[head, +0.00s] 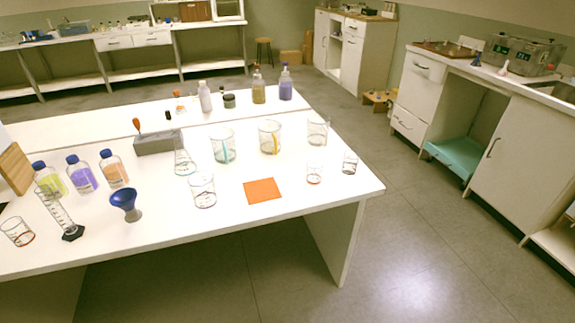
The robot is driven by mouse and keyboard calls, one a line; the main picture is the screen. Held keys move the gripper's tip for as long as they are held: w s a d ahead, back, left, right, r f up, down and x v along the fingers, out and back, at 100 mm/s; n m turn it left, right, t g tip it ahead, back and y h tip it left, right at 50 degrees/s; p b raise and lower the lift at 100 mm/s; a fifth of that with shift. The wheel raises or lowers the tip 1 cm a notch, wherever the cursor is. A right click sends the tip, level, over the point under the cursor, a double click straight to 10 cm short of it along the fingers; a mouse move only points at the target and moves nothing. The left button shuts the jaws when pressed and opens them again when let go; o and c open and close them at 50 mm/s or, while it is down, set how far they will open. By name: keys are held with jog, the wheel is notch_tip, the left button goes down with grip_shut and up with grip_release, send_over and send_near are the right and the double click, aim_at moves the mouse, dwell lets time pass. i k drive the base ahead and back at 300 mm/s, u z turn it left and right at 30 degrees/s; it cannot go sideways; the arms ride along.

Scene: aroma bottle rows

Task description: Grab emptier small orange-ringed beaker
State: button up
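A small clear beaker (314,173) with an orange ring at its base stands near the right end of the white table (335,190), right of a flat orange square. Another small clear beaker (17,231) with an orange-red ring near its base is at the table's left front; it looks tilted, perhaps from the lens. I cannot make out the contents of either one. A small beaker with a dark ring (350,163) stands to the right of the first. My gripper is not in view.
A larger beaker (203,190), the orange square (262,190), a blue funnel (124,201) and a graduated cylinder (60,213) are near the front. Handled jugs (223,146) (270,137) stand behind. The floor (430,250) right of the table is open up to the cabinets (515,140).

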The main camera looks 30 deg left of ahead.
aim_at(314, 173)
jog(key=u, duration=0.65)
jog(key=i, duration=0.7)
jog(key=u, duration=1.15)
jog(key=i, duration=0.35)
jog(key=u, duration=0.25)
